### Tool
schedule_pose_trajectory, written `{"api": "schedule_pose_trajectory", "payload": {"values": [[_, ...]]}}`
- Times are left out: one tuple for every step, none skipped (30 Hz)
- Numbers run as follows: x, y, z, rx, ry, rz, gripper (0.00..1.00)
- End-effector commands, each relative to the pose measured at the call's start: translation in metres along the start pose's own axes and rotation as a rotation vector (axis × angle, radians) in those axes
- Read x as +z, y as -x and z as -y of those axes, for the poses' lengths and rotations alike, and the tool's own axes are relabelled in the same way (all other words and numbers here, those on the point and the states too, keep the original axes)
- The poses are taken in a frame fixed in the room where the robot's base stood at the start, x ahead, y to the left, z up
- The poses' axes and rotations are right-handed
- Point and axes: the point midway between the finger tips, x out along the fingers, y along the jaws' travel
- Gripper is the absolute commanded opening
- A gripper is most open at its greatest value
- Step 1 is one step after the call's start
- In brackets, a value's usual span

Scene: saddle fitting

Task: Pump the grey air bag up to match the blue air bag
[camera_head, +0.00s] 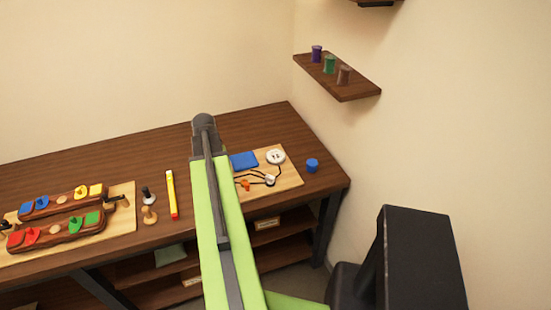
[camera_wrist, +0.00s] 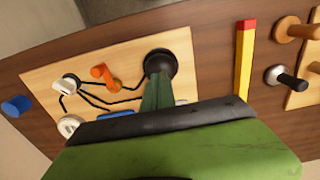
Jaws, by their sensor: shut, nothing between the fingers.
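In the wrist view the shut, empty green fingers of my gripper (camera_wrist: 159,76) point at a black round bulb (camera_wrist: 161,58) on the pale board (camera_wrist: 98,62). The fingertips overlap its edge; I cannot tell whether they touch it. The blue air bag (camera_head: 243,160) lies flat at the board's back in the head view; only a sliver (camera_wrist: 116,114) shows in the wrist view. I cannot make out the grey air bag. An orange valve (camera_wrist: 104,74), a white fitting (camera_wrist: 64,85) and a white round dial (camera_head: 275,157) are linked by black hoses. My arm hides the gripper in the head view.
A blue cylinder (camera_head: 312,165) stands right of the board. A wall shelf (camera_head: 355,91) with cups is above right.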

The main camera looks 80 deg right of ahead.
Motion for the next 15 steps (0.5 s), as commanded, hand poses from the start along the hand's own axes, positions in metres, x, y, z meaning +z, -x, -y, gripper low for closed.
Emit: {"api": "schedule_pose_trajectory", "payload": {"values": [[0.0000, 0.0000, -0.0001, 0.000, 0.000, 0.000, 0.00], [0.0000, 0.0000, -0.0001, 0.000, 0.000, 0.000, 0.00], [0.0000, 0.0000, -0.0002, 0.000, 0.000, 0.000, 0.00], [0.0000, 0.0000, -0.0002, 0.000, 0.000, 0.000, 0.00], [0.0000, 0.0000, -0.0002, 0.000, 0.000, 0.000, 0.00], [0.0000, 0.0000, -0.0002, 0.000, 0.000, 0.000, 0.00], [0.0000, -0.0001, -0.0002, 0.000, 0.000, 0.000, 0.00], [0.0000, -0.0003, -0.0002, 0.000, 0.000, 0.000, 0.00], [0.0000, -0.0009, -0.0002, 0.000, 0.000, 0.000, 0.00], [0.0000, -0.0017, -0.0003, 0.000, 0.000, 0.000, 0.00], [0.0000, -0.0026, -0.0003, 0.000, 0.000, 0.000, 0.00], [0.0000, -0.0042, -0.0003, 0.000, 0.000, 0.000, 0.00], [0.0000, -0.0055, -0.0003, 0.000, -0.001, 0.000, 0.00], [0.0000, -0.0069, -0.0003, 0.000, 0.000, 0.000, 0.00], [0.0000, -0.0087, -0.0003, 0.000, -0.001, 0.000, 0.00]]}}
